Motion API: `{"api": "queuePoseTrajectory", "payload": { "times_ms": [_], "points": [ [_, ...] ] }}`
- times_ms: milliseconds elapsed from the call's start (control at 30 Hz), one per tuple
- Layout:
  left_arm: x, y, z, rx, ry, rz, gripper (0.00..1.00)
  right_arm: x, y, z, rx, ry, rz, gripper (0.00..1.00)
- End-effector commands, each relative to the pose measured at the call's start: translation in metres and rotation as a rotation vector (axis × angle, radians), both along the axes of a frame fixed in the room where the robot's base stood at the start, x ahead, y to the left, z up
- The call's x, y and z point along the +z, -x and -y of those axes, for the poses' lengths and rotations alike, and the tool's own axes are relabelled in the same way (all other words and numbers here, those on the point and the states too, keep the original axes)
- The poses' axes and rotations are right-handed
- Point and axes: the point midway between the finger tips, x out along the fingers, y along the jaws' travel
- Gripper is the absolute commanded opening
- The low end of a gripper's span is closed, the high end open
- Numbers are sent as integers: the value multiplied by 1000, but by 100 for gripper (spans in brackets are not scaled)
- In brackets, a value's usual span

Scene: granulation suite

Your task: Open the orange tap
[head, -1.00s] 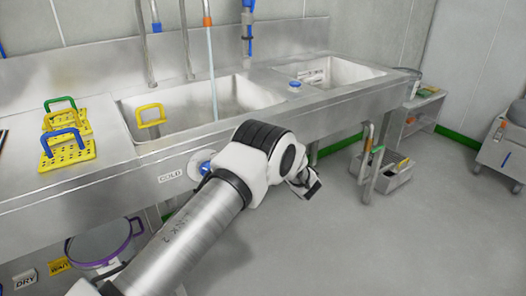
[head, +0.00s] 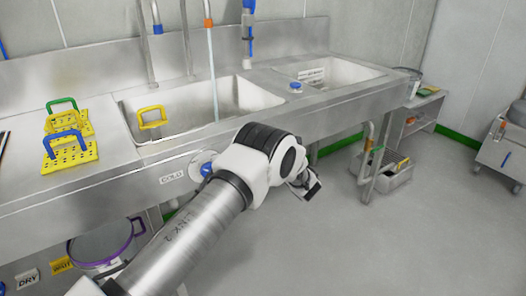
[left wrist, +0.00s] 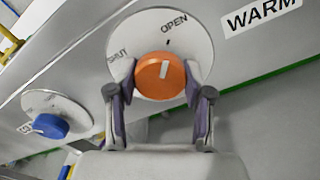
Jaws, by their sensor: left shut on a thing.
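The white line on the knob points up toward the tick at OPEN. My left gripper (left wrist: 161,84) is shut on the knob, one finger on each side. In the head view my arm hides the orange tap, and the fingers cannot be made out. My right gripper is in neither view.
A blue knob (head: 206,169) on its own dial sits left of my arm beside a COLD label; it also shows in the left wrist view (left wrist: 50,126). The steel sink (head: 330,104) runs above.

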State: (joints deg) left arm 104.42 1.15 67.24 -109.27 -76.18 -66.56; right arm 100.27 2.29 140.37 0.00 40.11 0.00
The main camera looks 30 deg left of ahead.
Motion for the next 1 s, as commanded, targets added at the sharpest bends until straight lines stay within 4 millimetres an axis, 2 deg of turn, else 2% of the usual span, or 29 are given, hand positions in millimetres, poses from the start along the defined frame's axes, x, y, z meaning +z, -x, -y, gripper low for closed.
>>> {"api": "queuePoseTrajectory", "payload": {
  "times_ms": [267, 700, 733, 800, 1000],
  "points": [
    [5, -2, -1, -2, -35, -68, 16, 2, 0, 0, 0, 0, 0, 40],
    [4, -2, 0, -2, -39, -78, 16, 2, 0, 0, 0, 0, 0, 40],
    [4, -2, 0, -2, -39, -78, 54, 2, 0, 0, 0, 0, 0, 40],
    [4, -2, 0, -2, -39, -79, 76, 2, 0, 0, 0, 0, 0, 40],
    [2, -1, 0, -1, -37, -81, 76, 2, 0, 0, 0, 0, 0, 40]
  ]
}}
